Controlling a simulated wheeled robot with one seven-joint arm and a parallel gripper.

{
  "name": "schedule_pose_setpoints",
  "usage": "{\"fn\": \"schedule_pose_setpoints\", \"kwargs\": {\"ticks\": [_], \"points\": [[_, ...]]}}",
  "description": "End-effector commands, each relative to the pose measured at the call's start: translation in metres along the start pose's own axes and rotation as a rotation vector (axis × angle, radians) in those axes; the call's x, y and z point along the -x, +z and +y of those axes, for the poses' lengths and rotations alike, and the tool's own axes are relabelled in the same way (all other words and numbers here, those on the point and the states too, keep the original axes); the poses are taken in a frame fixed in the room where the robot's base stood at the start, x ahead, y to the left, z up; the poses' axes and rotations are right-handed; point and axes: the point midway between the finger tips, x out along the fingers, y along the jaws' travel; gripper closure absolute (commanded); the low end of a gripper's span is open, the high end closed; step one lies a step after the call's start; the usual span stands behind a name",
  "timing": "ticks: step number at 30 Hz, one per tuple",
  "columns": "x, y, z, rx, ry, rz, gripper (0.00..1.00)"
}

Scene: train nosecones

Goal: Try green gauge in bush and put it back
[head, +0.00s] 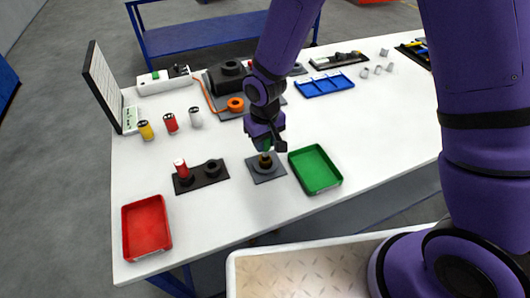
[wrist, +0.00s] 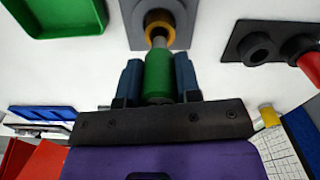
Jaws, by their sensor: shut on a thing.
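My gripper (wrist: 160,80) is shut on the green gauge (wrist: 159,75), with a finger on each side of its green handle. The gauge's grey pin points at the brass-coloured bush (wrist: 157,22), which sits on a dark grey square base (wrist: 183,20). The pin's tip reaches the bush's opening in the wrist view; I cannot tell how deep it is. In the head view the green gauge (head: 266,145) is upright right above the bush (head: 265,160), partly hidden by my gripper (head: 266,143).
A black two-socket stand (head: 212,172) holds a red gauge (head: 181,168) in one socket; the other is empty. A green tray (head: 316,170) lies right of the bush, a red tray (head: 146,227) at the front left. Yellow, red and white cylinders (head: 170,123) stand behind.

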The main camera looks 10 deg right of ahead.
Motion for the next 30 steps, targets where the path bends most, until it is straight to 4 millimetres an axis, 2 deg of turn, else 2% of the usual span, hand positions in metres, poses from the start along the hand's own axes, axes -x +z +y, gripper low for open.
{"fn": "schedule_pose_setpoints", "kwargs": {"ticks": [21, 30], "points": [[0.031, 0.000, 0.000, -0.001, 0.000, 0.001, 0.94], [0.035, 0.000, 0.000, 0.000, 0.000, 0.000, 0.94]]}}
